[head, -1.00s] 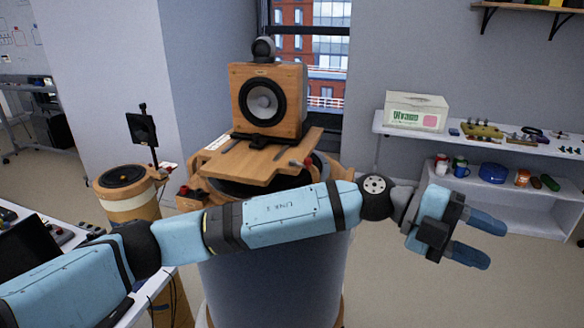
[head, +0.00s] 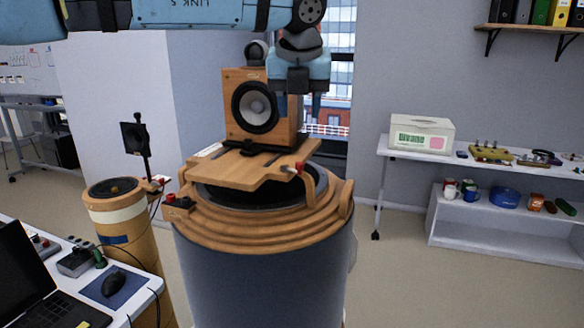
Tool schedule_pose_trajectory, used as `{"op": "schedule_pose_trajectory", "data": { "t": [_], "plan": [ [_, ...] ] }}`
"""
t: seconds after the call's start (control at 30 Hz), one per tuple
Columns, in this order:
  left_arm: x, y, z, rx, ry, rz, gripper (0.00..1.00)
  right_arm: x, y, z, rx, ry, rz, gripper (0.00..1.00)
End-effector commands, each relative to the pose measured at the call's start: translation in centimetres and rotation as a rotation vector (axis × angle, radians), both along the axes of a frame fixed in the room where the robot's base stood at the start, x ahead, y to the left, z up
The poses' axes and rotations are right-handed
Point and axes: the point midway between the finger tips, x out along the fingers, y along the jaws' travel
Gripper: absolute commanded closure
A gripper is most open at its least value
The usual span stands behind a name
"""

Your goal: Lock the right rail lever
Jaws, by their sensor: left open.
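The right rail lever (head: 299,168) has a red tip and sits at the right front edge of the wooden sled board (head: 240,170). Its exact angle is too small to tell. My left gripper hangs fingers down, open and empty, above and apart from the lever. My right gripper is not in view.
The board rests over a round drum with a wooden ring (head: 260,238). A small red-topped box (head: 178,203) is at its left. A desk with a mouse (head: 114,284) is at lower left. A white shelf (head: 470,225) stands at right.

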Motion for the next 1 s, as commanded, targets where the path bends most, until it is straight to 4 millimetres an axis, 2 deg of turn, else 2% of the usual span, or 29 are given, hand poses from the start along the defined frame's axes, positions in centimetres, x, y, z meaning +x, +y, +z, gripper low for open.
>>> {"op": "schedule_pose_trajectory", "data": {
  "t": [0.17,0.6,0.8,1.0],
  "plan": [
    [0.7,0.1,-1.6,0.004,-0.002,0.003,0.55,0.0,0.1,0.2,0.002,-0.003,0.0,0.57],
    [4.1,-0.1,-9.9,0.003,0.001,0.001,0.55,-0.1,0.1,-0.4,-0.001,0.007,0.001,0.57],
    [5.0,-0.1,-12.0,0.001,0.0,0.0,0.55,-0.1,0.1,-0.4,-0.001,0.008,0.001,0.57],
    [5.2,-0.1,-12.6,0.0,-0.001,0.0,0.55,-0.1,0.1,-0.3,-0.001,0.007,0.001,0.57]
  ]
}}
